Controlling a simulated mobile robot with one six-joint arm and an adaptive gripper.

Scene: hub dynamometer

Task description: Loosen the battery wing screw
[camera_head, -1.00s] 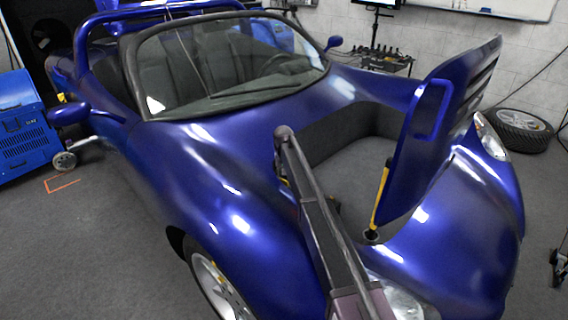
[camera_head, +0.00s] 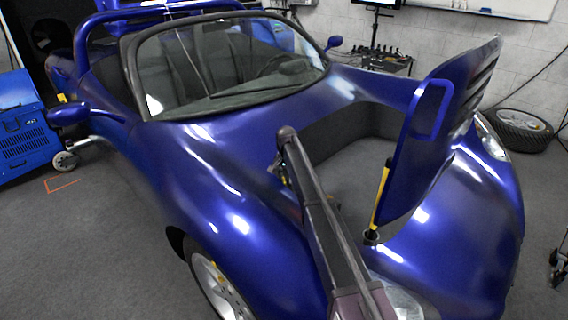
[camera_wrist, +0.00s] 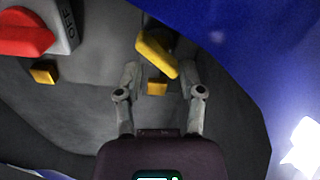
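A yellow wing-shaped piece (camera_wrist: 157,52), which looks like the battery wing screw, shows at the top middle of the wrist view. My gripper (camera_wrist: 160,68) is open, with one finger on each side of the lower part of this piece. I see no clear contact. A small yellow block (camera_wrist: 157,89) lies between the fingers, below the wing. In the head view, my arm reaches into the open front compartment of the blue car (camera_head: 205,175). There the wing screw is hidden and my gripper is mostly hidden behind my arm.
A red switch knob (camera_wrist: 25,36) on a grey base marked OFF is at the wrist view's upper left, with another yellow block (camera_wrist: 44,72) below it. The blue body panel edges the right side. The raised hood (camera_head: 440,130) and its yellow strut (camera_head: 381,198) stand right of my arm.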

